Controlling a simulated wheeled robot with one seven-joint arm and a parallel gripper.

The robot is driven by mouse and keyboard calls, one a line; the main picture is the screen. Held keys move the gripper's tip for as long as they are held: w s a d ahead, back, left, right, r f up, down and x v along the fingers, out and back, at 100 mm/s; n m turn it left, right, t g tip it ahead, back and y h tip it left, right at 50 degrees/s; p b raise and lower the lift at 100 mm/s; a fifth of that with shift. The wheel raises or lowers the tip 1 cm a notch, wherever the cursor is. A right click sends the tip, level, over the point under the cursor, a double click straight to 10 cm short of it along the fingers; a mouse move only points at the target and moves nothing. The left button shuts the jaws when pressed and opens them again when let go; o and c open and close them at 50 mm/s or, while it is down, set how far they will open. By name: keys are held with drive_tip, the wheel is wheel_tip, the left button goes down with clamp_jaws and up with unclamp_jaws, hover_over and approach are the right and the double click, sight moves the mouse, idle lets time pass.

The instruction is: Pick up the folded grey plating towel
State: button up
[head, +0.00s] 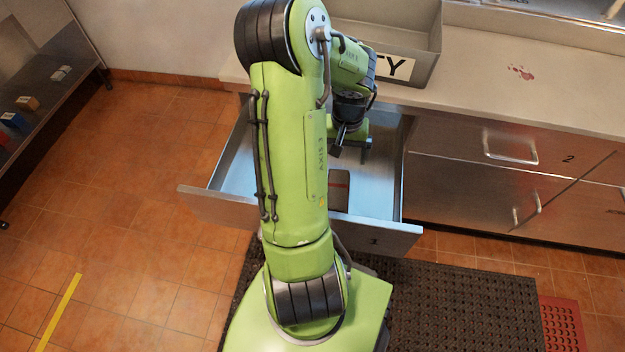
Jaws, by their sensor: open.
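A dark grey folded piece with a red stripe, which looks like the folded grey plating towel (340,197), lies in the open drawer (385,195) near its front. My arm hides part of its left side. My gripper (350,150) is over the drawer, farther back than the towel and apart from it in the picture. It is open and nothing shows between its fingers. My arm covers much of the drawer's left and middle.
The drawer's front panel (398,243) sticks out from under the counter (490,85). A grey bin (425,60) with partly hidden lettering stands on the counter behind my gripper. Closed cabinet fronts (470,160) are at right. A dark mat (470,300) lies on the tiled floor.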

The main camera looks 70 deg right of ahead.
sight(338, 188)
wheel_tip(338, 188, down, 16)
drive_tip(key=b, duration=0.5)
drive_tip(key=shift+s+f, duration=0.1)
drive_tip(key=shift+a, duration=0.1)
drive_tip(key=shift+c, duration=0.2)
drive_tip(key=c, duration=1.1)
drive_tip(key=shift+o, duration=0.2)
wheel_tip(338, 188, up, 10)
drive_tip(key=p, duration=0.3)
drive_tip(key=shift+r, duration=0.2)
drive_tip(key=o, duration=0.4)
drive_tip(key=shift+f, duration=0.1)
drive_tip(key=shift+c, duration=1.4)
